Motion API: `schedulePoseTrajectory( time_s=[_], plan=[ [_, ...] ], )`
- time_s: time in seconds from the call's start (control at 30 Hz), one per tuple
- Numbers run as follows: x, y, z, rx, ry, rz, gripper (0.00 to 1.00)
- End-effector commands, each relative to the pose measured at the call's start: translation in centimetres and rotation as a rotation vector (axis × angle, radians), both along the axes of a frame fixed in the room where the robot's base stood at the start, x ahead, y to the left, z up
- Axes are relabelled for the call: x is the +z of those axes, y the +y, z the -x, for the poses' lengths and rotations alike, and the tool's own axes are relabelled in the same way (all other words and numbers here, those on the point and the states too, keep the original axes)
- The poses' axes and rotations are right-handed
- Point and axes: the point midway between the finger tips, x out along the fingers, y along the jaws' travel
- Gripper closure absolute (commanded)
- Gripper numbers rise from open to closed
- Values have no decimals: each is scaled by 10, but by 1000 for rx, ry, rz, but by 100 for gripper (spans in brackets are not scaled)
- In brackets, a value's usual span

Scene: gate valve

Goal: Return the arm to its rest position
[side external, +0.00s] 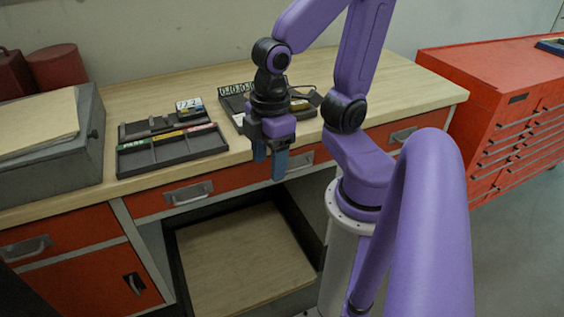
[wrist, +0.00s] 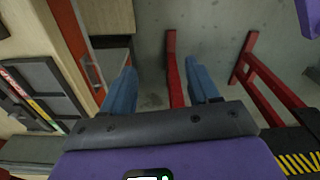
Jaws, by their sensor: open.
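My gripper (side external: 268,165) hangs pointing down in front of the bench's front edge, near the middle of the side view. Its two blue fingers are apart with nothing between them. In the wrist view my gripper (wrist: 163,88) also shows open and empty, with the grey floor and a red leg beyond the fingers. My purple arm is bent above the bench, its wrist beside the black tray.
The wooden bench (side external: 385,97) carries a sectioned black tray (side external: 172,153), a second dark tray (side external: 240,105) behind my gripper, and a grey box (side external: 88,135) at left. A red tool cabinet (side external: 500,85) stands at right. Red legs (wrist: 172,70) stand on the floor.

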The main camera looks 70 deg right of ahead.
Motion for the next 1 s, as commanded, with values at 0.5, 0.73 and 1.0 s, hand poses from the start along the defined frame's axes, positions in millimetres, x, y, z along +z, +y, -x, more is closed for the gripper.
schedulePoseTrajectory(
  time_s=[0.5, 0.73, 1.0],
  plan=[
    [-3, 3, 29, 145, 16, 20, 40],
    [-3, 3, 28, 143, 15, 19, 40],
    [-3, 3, 28, 143, 15, 19, 40]
  ],
)
